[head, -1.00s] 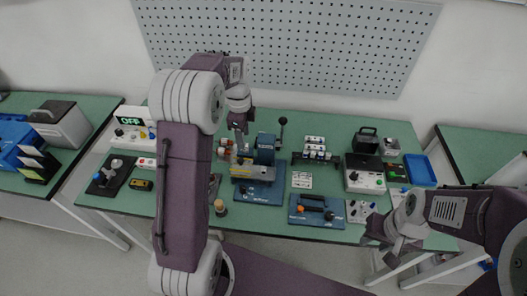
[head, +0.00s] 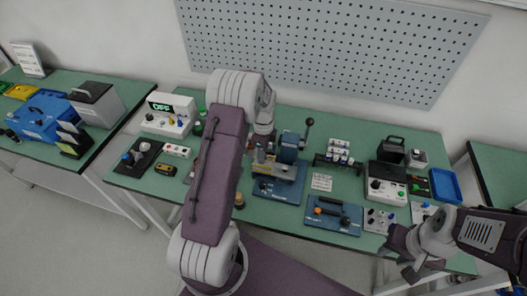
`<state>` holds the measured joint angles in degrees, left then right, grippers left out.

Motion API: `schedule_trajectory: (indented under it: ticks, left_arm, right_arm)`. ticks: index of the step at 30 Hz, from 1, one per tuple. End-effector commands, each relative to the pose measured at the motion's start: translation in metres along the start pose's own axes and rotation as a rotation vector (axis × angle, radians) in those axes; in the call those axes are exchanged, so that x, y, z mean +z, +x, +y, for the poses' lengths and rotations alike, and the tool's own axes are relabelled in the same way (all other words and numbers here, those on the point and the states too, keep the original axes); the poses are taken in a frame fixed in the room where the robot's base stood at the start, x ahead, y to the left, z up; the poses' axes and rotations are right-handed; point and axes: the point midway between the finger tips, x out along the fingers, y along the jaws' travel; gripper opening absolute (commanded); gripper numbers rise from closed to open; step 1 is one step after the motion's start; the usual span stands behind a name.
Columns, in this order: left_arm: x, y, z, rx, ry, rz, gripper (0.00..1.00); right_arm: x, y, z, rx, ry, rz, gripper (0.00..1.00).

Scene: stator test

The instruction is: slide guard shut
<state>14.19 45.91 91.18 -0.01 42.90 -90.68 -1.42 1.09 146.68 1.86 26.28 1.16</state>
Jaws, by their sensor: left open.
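A blue machine (head: 288,151) with a black-knobbed lever stands on a blue base plate (head: 277,190) near the middle of the green bench. A grey and yellowish part (head: 272,170) lies across its front; I cannot tell for sure which part is the guard or how far it is shut. My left gripper (head: 264,144) is open, pointing down just left of the machine and partly hidden by my own arm. I cannot tell whether it touches anything. My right gripper (head: 402,258) hangs at the bench's front right edge, away from the machine; its jaws are unclear.
A blue plate with a dark handle and orange knob (head: 332,214) lies right of the machine. A white control box (head: 387,188), a blue tray (head: 446,186) and a box with an OFF display (head: 168,113) also stand on the bench. A pegboard (head: 330,45) is behind.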

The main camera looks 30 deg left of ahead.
Motion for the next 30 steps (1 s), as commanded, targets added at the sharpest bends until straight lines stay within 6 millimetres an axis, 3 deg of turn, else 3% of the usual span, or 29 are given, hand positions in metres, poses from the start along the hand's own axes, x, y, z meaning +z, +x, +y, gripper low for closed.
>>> schedule_trajectory:
  ticks: [5,9,10,30]
  left_arm:
    - [0.0000,0.0002,0.0000,0.000,0.000,0.000,0.45]
    - [0.0000,0.0000,0.0000,0.000,0.000,0.000,0.06]
    - [0.0000,0.0000,0.0000,0.000,0.000,0.000,0.00]
    - [0.0000,-0.0004,0.0000,0.000,0.000,0.000,0.00]
  right_arm:
    - [0.0000,0.0002,0.0000,0.000,0.000,0.000,0.36]
    - [0.0000,0.0002,0.0000,0.000,0.000,0.000,0.36]
    - [0.0000,0.0002,0.0000,0.000,0.000,0.000,0.36]
    - [0.0000,0.0001,0.0000,0.000,0.000,0.000,0.36]
